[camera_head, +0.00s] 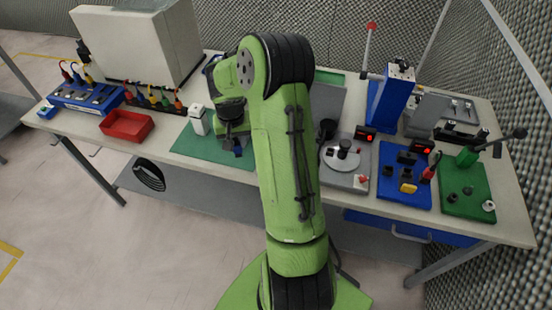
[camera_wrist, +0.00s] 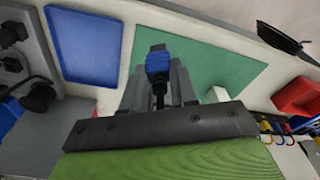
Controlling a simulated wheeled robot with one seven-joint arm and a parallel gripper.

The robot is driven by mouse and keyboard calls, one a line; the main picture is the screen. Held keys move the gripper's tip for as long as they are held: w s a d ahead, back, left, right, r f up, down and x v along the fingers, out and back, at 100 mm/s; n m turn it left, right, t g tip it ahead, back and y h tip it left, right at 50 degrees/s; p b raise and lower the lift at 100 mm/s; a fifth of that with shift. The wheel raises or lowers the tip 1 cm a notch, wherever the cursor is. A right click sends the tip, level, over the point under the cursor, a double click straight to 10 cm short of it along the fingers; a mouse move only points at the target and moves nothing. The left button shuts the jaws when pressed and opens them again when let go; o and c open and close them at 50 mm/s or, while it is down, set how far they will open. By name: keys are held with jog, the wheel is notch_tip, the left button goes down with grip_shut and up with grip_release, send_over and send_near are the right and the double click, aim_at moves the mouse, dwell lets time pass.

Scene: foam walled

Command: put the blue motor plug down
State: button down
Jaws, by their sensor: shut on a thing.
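The blue motor plug (camera_wrist: 158,62) is between the fingers of my gripper (camera_wrist: 158,80) in the wrist view, with a black stem running back toward the palm. In the head view my gripper (camera_head: 234,140) is over the green mat (camera_head: 190,146), and only a small blue bit of the plug (camera_head: 238,151) shows below it. The green mat also fills the middle of the wrist view (camera_wrist: 215,65), beyond the plug. I cannot tell whether the plug touches the mat.
A white block (camera_head: 198,120) stands left of my gripper. A red tray (camera_head: 127,125) lies farther left, before a row of coloured-handled tools (camera_head: 153,97). Right of my arm are a grey fixture (camera_head: 345,165), a blue board (camera_head: 403,178) and a green board (camera_head: 466,188).

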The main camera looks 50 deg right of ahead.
jog(key=s+d+r+m+b, duration=0.2)
jog(key=s+d+m, duration=0.3)
jog(key=s+d, duration=0.5)
jog(key=f, duration=0.3)
jog(key=f+b, duration=0.1)
jog(key=f, duration=0.2)
jog(key=w+d+f, duration=0.1)
jog(key=f, duration=0.2)
jog(key=shift+f, duration=0.4)
jog(key=shift+a, duration=0.1)
jog(key=shift+f+b, duration=0.2)
jog(key=shift+b, duration=0.15)
jog(key=c, duration=0.9)
grip_release()
